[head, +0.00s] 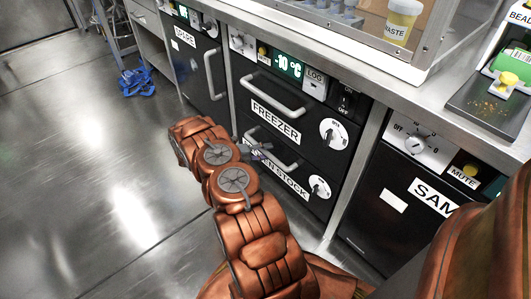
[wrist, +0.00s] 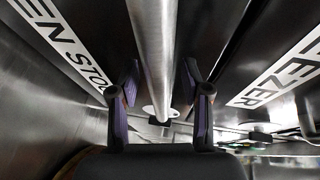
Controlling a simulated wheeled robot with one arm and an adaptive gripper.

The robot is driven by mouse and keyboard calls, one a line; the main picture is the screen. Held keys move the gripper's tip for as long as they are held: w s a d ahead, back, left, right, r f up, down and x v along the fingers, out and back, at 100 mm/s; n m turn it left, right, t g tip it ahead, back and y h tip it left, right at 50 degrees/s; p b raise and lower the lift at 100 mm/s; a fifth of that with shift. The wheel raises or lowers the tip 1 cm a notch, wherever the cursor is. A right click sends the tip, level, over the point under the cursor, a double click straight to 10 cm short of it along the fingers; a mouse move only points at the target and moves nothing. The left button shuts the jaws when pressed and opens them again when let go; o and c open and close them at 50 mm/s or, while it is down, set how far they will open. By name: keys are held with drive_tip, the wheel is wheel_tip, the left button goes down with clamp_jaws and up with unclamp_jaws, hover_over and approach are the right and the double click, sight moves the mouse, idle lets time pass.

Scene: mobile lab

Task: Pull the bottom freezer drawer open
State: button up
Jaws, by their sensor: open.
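The bottom freezer drawer (head: 293,170) is black, with a partly hidden label ending in "EN STOCK" and a white dial at its right. It looks flush with the front. Its metal handle (head: 285,158) is partly hidden by my arm. My gripper (head: 257,151) is at this handle, small and partly covered in the head view. In the wrist view the handle bar (wrist: 155,45) runs between the two dark fingers of my gripper (wrist: 161,75). The fingers stand apart on either side of the bar, with gaps visible.
The upper drawer (head: 290,100), labelled "FREEZER", has its own handle (head: 272,97) and looks shut. Another black unit (head: 203,62) is to the left, and a "SAM…" unit (head: 400,205) to the right. A blue object (head: 137,82) lies on the floor. Open floor is at left.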

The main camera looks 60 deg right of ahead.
clamp_jaws()
idle(0.3)
idle(0.4)
